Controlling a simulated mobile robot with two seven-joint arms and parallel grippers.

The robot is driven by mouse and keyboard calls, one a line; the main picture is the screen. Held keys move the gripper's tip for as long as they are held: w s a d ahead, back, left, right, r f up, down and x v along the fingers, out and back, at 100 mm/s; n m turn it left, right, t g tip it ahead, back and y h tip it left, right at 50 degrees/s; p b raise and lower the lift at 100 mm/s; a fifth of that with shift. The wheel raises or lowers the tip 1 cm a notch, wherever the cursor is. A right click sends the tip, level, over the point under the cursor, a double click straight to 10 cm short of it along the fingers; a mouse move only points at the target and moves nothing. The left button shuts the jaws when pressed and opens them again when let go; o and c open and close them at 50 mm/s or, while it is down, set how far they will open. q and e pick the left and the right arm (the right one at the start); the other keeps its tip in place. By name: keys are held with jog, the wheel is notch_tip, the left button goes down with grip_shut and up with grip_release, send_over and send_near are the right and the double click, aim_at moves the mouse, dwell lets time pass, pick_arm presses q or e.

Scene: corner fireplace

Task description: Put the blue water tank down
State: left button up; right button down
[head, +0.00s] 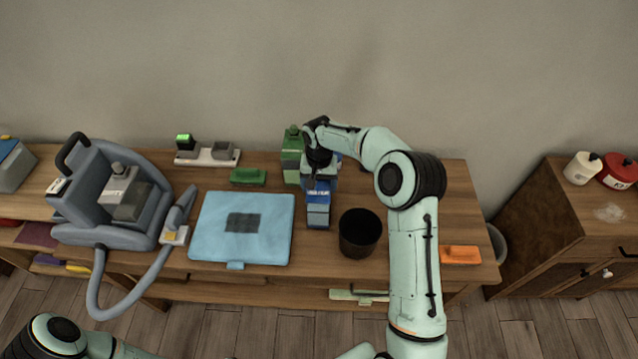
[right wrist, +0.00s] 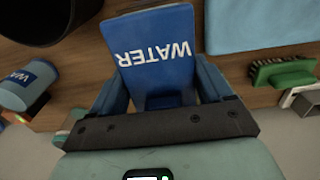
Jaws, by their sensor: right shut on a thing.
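The blue water tank (head: 318,213) is in my right gripper (head: 319,181), over the wooden bench between the light blue mat and a black bin. In the right wrist view the tank (right wrist: 158,62) shows its white WATER lettering upside down, between the two fingers of the gripper (right wrist: 160,88). The gripper is shut on it. I cannot tell whether the tank's underside touches the bench. My left gripper is out of view; only part of that arm shows at the lower left.
The light blue mat (head: 270,208) lies left of the tank, and the black bin (head: 360,238) stands close on its right. A green container (head: 292,160) stands behind it. A green brush (head: 248,176) and a grey machine (head: 125,205) are further left. An orange item (head: 460,255) lies right.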

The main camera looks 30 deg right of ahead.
grip_release()
jog(key=shift+s, duration=0.1)
jog(key=shift+r, duration=0.1)
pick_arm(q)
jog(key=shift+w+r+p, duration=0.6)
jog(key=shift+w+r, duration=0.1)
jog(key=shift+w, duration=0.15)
pick_arm(e)
notch_tip(320, 180, up, 12)
